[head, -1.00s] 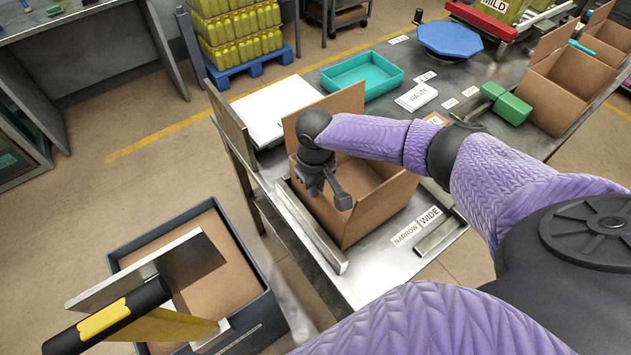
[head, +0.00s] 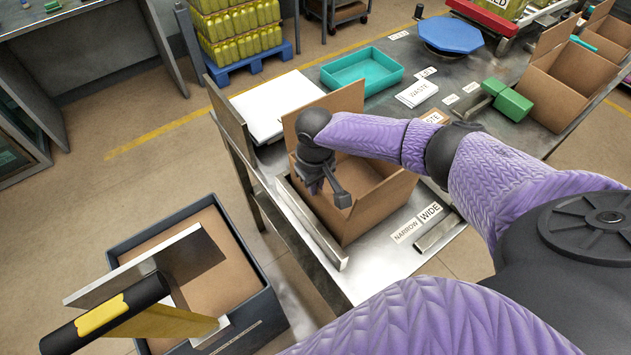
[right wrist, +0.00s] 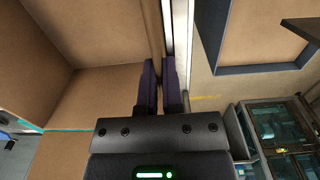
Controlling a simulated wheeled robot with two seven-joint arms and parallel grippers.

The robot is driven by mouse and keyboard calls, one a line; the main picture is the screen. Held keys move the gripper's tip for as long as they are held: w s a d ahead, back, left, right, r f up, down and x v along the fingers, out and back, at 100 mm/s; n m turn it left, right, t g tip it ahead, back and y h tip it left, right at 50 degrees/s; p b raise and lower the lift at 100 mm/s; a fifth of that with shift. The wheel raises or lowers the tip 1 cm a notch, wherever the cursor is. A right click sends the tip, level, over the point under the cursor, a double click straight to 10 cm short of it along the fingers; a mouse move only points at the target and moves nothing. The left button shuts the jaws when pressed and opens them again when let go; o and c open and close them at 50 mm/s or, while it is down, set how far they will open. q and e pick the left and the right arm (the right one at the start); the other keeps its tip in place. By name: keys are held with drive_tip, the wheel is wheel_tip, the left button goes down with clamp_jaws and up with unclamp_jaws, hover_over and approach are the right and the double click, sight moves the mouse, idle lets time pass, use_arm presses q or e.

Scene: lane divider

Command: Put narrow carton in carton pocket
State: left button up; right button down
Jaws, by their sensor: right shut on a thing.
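An open brown carton (head: 375,214) stands upright on the metal table between two metal rails, with flaps raised. My right gripper (head: 338,192) is at its left wall, fingers pointing down. In the right wrist view, the gripper (right wrist: 161,85) is shut on the carton's wall (right wrist: 125,35), beside a pale metal rail (right wrist: 181,30). The fingertips' exact grip is partly hidden. Labels reading NARROW (head: 406,231) and WIDE (head: 430,213) lie on the table in front of the carton. I cannot tell which place is the carton pocket. My left gripper is not in view.
The left rail (head: 322,235) and right rail (head: 438,233) flank the carton. A dark bin (head: 262,300) stands at lower left. Behind are a teal tray (head: 362,70), white sheets (head: 275,105), green blocks (head: 508,105) and another open carton (head: 565,90).

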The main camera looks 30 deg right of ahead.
drive_tip(key=shift+f, duration=0.1)
drive_tip(key=c, duration=0.7)
unclamp_jaws()
wheel_tip(320, 180, up, 9)
drive_tip(key=shift+p, duration=1.2)
drive_tip(key=shift+r, duration=0.45)
